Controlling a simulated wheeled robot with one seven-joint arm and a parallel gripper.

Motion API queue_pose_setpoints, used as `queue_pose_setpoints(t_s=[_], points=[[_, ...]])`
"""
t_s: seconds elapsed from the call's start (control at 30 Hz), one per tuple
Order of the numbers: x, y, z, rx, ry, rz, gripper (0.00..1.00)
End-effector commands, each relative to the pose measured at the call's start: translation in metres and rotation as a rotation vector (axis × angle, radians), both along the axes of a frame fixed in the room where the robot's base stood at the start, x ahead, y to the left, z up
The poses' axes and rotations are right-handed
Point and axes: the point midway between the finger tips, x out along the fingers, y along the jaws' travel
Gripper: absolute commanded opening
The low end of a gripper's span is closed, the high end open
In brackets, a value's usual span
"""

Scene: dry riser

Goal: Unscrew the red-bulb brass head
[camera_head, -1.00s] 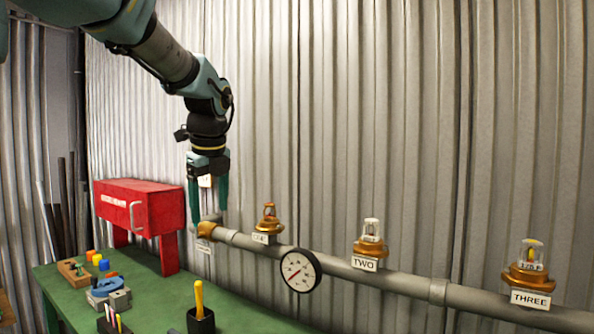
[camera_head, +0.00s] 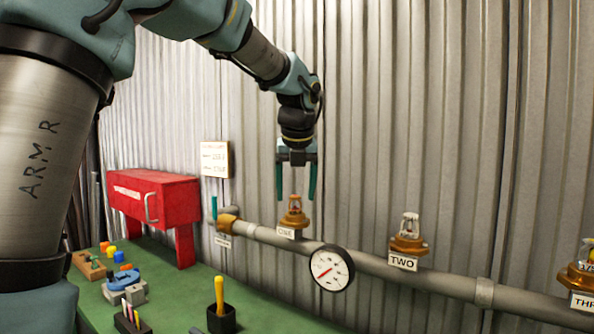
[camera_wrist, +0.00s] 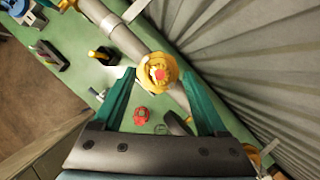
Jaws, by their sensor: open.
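The brass head with a red bulb (camera_head: 295,214) stands upright on the grey pipe (camera_head: 375,265), behind a plate marked ONE. In the wrist view this head (camera_wrist: 150,84) shows from above, with a red spot at its middle. My gripper (camera_head: 296,198) is open and points down over it, with one green finger on each side. Its fingertips reach about the level of the bulb in the head view. Nothing is held. Contact between the fingers and the head cannot be told.
Brass heads TWO (camera_head: 409,244) and THREE (camera_head: 578,277) stand farther right on the pipe. A round gauge (camera_head: 331,268) hangs in front of it. A red cabinet (camera_head: 155,199), a black holder (camera_head: 221,319) and small items stand on the green bench (camera_head: 262,315). Corrugated metal wall stands close behind.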

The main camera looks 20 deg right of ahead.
Motion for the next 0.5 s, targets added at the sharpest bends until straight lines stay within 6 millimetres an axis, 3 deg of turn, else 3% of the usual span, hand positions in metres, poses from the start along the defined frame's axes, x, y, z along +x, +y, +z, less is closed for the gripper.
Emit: queue_pose_setpoints(t_s=[0.2, 0.5], points=[[0.008, -0.003, -0.02, 0.001, 0.0, 0.0, 0.75], [0.01, -0.003, -0.025, 0.0, -0.001, 0.001, 0.75]])
